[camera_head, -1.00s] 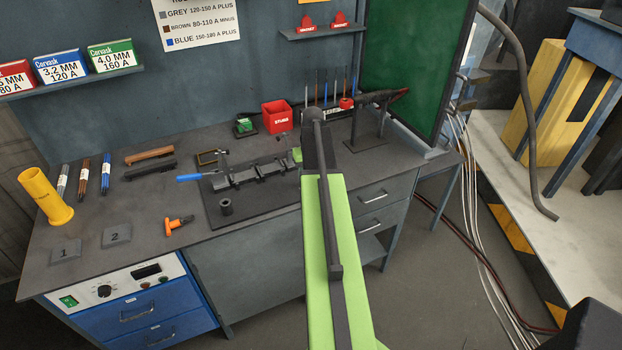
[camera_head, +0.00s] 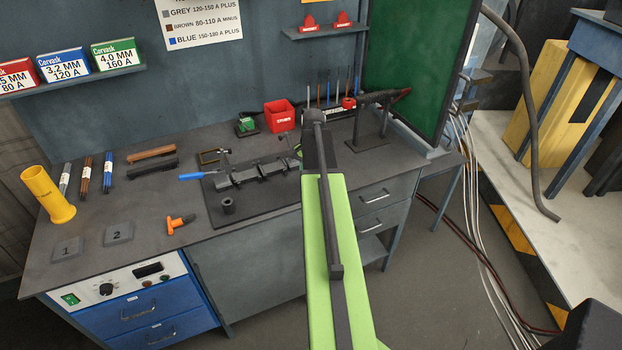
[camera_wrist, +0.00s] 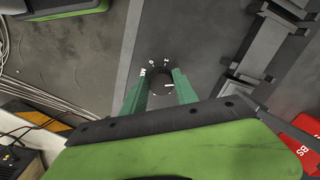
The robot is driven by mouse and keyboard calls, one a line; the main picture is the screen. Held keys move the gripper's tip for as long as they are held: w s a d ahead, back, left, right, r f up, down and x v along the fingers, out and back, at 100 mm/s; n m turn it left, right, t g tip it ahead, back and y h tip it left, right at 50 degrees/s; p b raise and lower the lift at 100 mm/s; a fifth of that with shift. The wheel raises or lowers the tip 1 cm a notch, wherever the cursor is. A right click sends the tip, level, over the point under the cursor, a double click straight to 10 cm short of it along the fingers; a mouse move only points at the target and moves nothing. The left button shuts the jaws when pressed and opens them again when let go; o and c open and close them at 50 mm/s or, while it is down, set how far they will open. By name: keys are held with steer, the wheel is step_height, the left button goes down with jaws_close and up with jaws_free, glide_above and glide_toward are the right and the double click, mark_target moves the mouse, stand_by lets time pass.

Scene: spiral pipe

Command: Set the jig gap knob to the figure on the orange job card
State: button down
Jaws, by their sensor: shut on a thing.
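In the wrist view my gripper (camera_wrist: 160,90) has its two green fingers closed on the dark jig gap knob (camera_wrist: 160,77). A short white line shows on or beside the knob, at its right. White dial marks curve around its far side; they are too small to read surely. In the head view the jig (camera_head: 255,172) lies on its dark plate on the bench. My arm hides the knob there, and only a sliver of green finger shows beside the arm. An orange card (camera_head: 314,2) is cut off at the top edge, with no figure visible.
A red stub bin (camera_head: 279,115) stands behind the jig, and a rod stand (camera_head: 370,118) stands to the right. A blue-handled tool (camera_head: 191,176) and an orange-handled item (camera_head: 178,223) are at the left. The bench front is mostly clear.

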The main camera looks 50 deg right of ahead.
steer(key=shift+s+d+m, duration=0.1)
steer(key=shift+d+m, duration=0.1)
steer(key=shift+m, duration=1.5)
steer(key=c, duration=0.9)
jaws_free()
steer(key=shift+s, duration=0.1)
steer(key=shift+c, duration=0.2)
steer(key=shift+r+p, duration=0.5)
step_height(320, 180, up, 16)
steer(key=p, duration=1.6)
steer(key=shift+s+a, duration=0.15)
steer(key=shift+s, duration=0.25)
